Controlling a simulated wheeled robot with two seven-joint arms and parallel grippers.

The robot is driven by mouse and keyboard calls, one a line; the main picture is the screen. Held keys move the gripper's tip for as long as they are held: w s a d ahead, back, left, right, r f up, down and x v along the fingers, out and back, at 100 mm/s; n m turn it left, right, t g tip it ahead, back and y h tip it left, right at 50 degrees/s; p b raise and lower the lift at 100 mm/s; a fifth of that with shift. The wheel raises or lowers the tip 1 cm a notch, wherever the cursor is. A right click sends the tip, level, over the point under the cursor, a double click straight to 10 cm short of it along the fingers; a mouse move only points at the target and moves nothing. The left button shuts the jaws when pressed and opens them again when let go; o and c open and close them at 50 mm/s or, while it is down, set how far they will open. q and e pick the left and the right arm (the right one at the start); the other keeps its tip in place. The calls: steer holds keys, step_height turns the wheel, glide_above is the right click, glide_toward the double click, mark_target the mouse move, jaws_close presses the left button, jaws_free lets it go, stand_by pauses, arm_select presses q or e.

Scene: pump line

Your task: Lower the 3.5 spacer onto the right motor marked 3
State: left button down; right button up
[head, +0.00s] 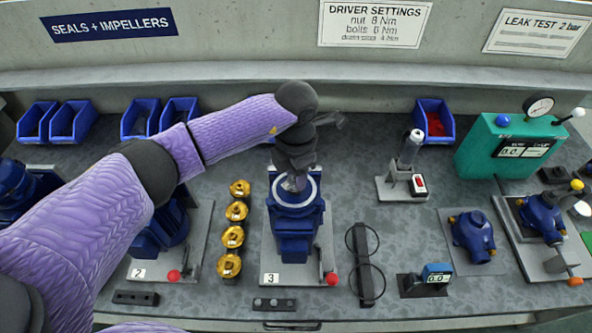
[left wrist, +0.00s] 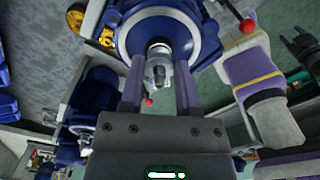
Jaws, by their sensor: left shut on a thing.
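The right motor marked 3 is the blue motor (head: 294,225) on the plate with the 3 label, in the middle of the head view. Its round blue flange (left wrist: 125,40) fills the top of the left wrist view. My left gripper (head: 293,180) is above this motor, pointing down at its pale ring. In the left wrist view its two fingers (left wrist: 160,80) are shut on a small silvery part, the spacer (left wrist: 158,72), in line with the flange's centre. I cannot tell whether the spacer touches the motor. My right gripper (left wrist: 296,42) shows small at the right edge there.
Several brass impellers (head: 234,236) stand in a row left of motor 3. A red-knobbed lever (head: 332,279) is at its front right. A black two-ring stand (head: 366,265) stands to the right. Motor 2 (head: 160,230) is at left, under my arm.

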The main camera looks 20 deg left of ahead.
arm_select(q)
steer(key=shift+f, duration=0.15)
stand_by(0.6)
jaws_free()
stand_by(0.5)
step_height(320, 180, up, 9)
steer(key=p, duration=0.6)
steer(key=shift+p, duration=0.35)
steer(key=shift+s, duration=0.1)
